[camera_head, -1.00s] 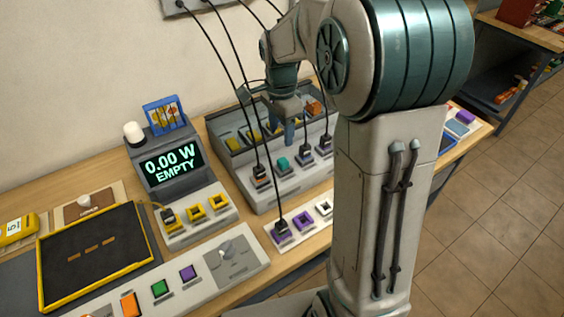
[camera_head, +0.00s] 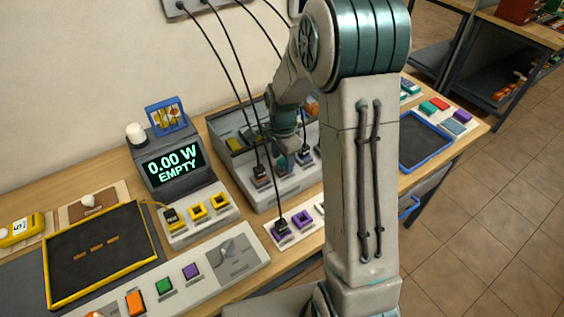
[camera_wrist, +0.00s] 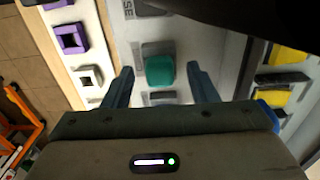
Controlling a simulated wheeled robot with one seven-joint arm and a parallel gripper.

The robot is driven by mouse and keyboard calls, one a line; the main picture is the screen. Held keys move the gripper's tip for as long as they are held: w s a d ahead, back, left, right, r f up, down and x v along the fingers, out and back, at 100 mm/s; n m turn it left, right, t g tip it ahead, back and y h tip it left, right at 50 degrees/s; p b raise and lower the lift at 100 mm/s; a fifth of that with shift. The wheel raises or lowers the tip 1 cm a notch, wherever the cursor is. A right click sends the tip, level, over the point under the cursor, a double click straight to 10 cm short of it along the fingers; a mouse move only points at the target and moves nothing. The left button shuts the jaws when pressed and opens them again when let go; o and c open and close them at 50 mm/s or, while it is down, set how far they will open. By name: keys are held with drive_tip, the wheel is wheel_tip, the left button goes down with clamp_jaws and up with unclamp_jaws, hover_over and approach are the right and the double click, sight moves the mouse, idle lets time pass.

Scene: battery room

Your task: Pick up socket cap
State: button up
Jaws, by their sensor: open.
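A teal cap (camera_wrist: 160,72), which looks like the socket cap, sits on the grey socket panel (camera_wrist: 134,45). In the wrist view it lies between the two fingertips, with a gap on each side. My gripper (camera_head: 282,162) is open over the panel, its blue fingers pointing down. In the head view the gripper mostly hides the cap. I cannot tell how far above the cap the fingertips are.
Black plugs with cables (camera_head: 260,172) stand on both sides of my gripper. A strip with purple sockets (camera_wrist: 71,38) runs alongside the panel. A bin with yellow pieces (camera_wrist: 285,53) lies on the other side. A display (camera_head: 173,165) reads 0.00 W EMPTY.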

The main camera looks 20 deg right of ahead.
drive_tip(key=c, duration=1)
drive_tip(key=shift+c, duration=0.2)
drive_tip(key=shift+r, duration=0.1)
